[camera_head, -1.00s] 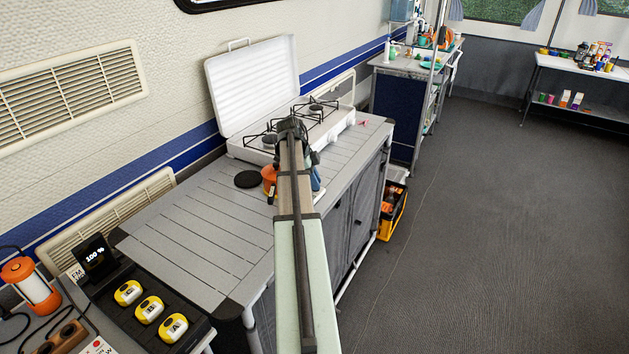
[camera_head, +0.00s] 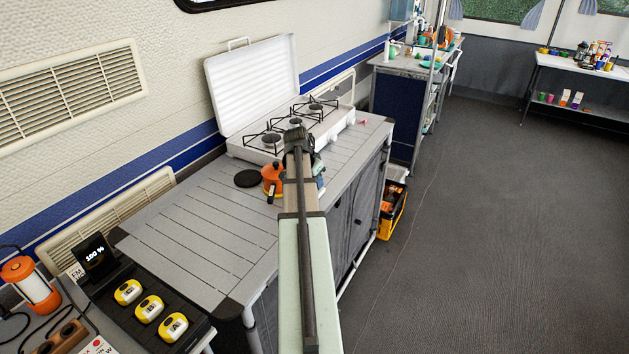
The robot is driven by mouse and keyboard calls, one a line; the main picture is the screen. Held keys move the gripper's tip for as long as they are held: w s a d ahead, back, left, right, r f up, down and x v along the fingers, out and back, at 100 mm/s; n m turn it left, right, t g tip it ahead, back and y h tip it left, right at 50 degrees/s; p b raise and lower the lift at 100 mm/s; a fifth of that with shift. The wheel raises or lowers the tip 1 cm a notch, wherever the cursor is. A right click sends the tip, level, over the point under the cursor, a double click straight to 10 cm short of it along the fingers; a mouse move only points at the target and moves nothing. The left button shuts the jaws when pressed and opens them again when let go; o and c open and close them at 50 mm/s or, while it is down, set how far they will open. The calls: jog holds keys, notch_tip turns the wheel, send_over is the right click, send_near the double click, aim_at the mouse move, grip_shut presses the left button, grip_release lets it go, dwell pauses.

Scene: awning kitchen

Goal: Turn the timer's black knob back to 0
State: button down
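My arm reaches out over the slatted grey table (camera_head: 205,235) from the bottom of the picture. My gripper (camera_head: 298,140) is at its far end, in front of the white stove. The arm hides the fingertips, so I cannot tell whether they are open or shut. I cannot make out the timer or its black knob. A small orange object (camera_head: 271,178) with a dark part stands just left of my arm; I cannot tell what it is. A bluish thing (camera_head: 320,181) shows partly behind the arm on its right.
The white stove (camera_head: 330,128) with its lid (camera_head: 252,85) raised stands at the table's back. A black disc (camera_head: 248,179) lies left of the orange object. The table's near left part is clear. A charging dock with yellow batteries (camera_head: 149,308) stands at lower left.

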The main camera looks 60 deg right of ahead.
jog(key=n+t, duration=0.2)
jog(key=n, duration=0.3)
jog(key=shift+s+n, duration=0.15)
jog(key=shift+n, duration=0.15)
dwell(0.5)
jog(key=c, duration=0.9)
grip_release()
jog(key=shift+c, duration=0.2)
jog(key=shift+r, duration=0.1)
jog(key=v, duration=1.3)
jog(key=shift+s+r, duration=0.25)
jog(key=shift+r, duration=0.05)
jog(key=shift+a, duration=0.1)
